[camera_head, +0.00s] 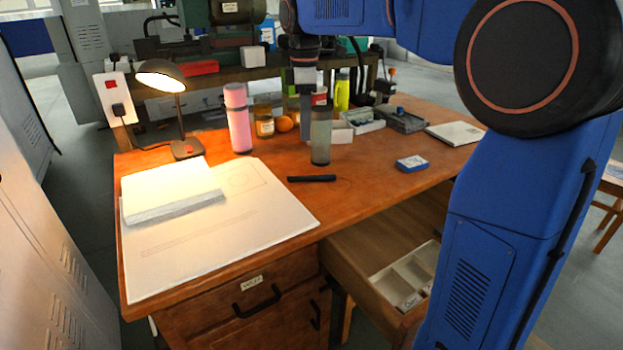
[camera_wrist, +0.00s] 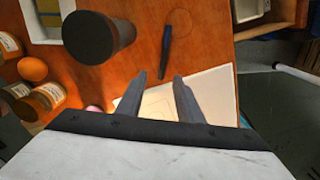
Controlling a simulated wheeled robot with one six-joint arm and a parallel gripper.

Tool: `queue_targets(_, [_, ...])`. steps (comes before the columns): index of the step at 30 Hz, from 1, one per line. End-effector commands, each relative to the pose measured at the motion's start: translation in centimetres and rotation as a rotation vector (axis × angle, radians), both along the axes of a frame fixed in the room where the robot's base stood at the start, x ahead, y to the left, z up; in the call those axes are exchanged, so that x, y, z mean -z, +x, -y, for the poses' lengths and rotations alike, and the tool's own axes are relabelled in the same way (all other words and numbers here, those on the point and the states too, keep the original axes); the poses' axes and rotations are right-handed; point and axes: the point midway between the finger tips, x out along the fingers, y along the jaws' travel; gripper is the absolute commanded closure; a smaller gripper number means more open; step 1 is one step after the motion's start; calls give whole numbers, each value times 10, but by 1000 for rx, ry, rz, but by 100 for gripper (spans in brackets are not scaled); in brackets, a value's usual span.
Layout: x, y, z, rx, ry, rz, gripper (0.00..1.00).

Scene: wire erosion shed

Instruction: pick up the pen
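The dark pen (camera_head: 312,178) lies flat on the wooden desk (camera_head: 375,165), just right of the large white sheets. It also shows in the wrist view (camera_wrist: 165,52), beyond my fingertips and nearly in line with the gap between them. My gripper (camera_head: 305,122) is above the desk, behind and above the pen in the head view. In the wrist view my gripper (camera_wrist: 158,77) has its two fingers apart with nothing between them. The pen is apart from the fingers.
A grey cylinder (camera_head: 320,140) stands close behind the pen; its dark top (camera_wrist: 92,37) shows left of the pen. A pink bottle (camera_head: 238,118), a lit lamp (camera_head: 163,78) and a blue box (camera_head: 411,163) are also on the desk. A drawer (camera_head: 365,290) is open in front.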

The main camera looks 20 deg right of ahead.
Motion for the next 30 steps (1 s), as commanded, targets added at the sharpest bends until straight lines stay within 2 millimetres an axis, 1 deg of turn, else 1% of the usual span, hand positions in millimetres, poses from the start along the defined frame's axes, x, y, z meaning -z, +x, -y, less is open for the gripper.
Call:
queue_targets(1, [10,-1,0,0,-1,-2,67])
queue_targets(3, [22,-1,0,1,0,-3,67])
queue_targets(10, [60,-1,1,1,-1,-2,67])
queue_targets(13, [71,-1,1,1,0,-1,67])
queue_targets(20, [83,-3,2,1,0,-1,67])
queue_targets(26, [108,-12,9,1,-1,-1,67])
queue_targets(30, [124,-11,9,1,-1,-2,67])
